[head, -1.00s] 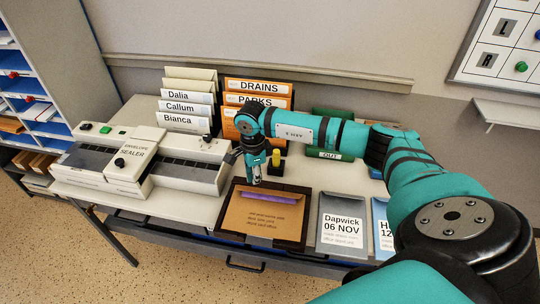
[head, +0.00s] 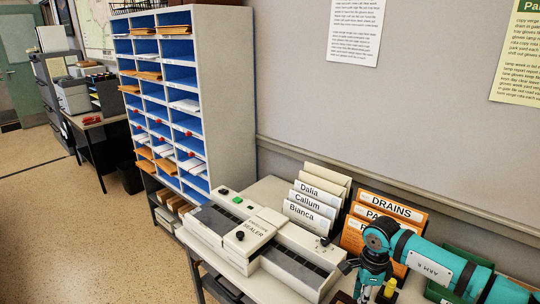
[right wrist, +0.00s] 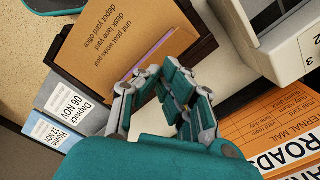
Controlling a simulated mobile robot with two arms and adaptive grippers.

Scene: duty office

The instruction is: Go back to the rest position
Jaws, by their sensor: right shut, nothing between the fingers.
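My right gripper (head: 372,292) is at the lower right of the head view, pointing down in front of the orange folders, with its tips near the bottom edge. In the right wrist view its fingers (right wrist: 158,76) are closed together and empty. They show over a brown envelope (right wrist: 130,35) with a purple strip, which lies in a dark tray (right wrist: 200,40). I cannot tell the exact gap between the fingers and the envelope. My left gripper is in neither view.
The envelope sealer (head: 250,235) stands on the table left of my right arm. White name folders (head: 312,200) and orange folders (head: 385,208) stand behind. A pigeonhole shelf (head: 225,100) rises at the back left. Open floor (head: 60,200) lies at the left.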

